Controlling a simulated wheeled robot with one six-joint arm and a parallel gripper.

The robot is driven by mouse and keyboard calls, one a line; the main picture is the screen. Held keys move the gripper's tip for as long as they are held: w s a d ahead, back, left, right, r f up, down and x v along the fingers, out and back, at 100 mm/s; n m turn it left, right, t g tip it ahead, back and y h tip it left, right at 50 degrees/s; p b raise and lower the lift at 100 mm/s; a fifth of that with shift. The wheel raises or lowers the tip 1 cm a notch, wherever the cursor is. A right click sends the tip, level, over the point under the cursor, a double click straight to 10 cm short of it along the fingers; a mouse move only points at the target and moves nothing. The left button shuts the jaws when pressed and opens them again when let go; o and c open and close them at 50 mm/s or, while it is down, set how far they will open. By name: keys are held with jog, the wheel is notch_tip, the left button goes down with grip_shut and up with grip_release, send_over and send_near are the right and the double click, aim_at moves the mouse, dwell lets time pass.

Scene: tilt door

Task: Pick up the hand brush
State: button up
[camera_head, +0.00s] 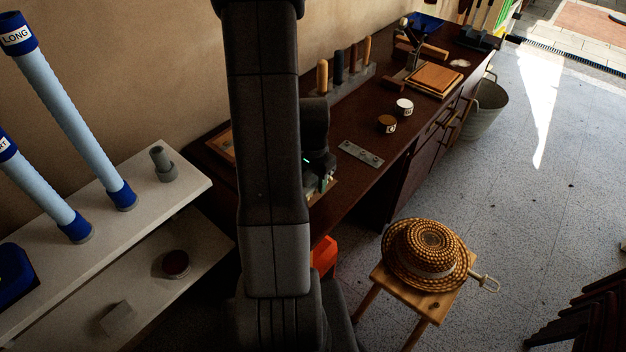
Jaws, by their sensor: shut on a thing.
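My gripper (325,180) is low over the near part of the dark workbench, partly hidden behind my own arm. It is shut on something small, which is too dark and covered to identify. I cannot make out a hand brush for certain in this view. A blue pan-like thing (425,22) lies at the far end of the bench.
The dark workbench (365,190) carries a metal plate (361,153), two small tins, a rack of upright handles and a wooden board (434,79). A straw hat (431,254) sits on a stool (422,303). A bucket (484,110) stands beside the bench. Open floor lies right.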

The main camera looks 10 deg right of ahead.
notch_tip(320, 180, up, 10)
dwell(0.5)
jog(key=o, duration=0.4)
jog(key=shift+c, duration=1.1)
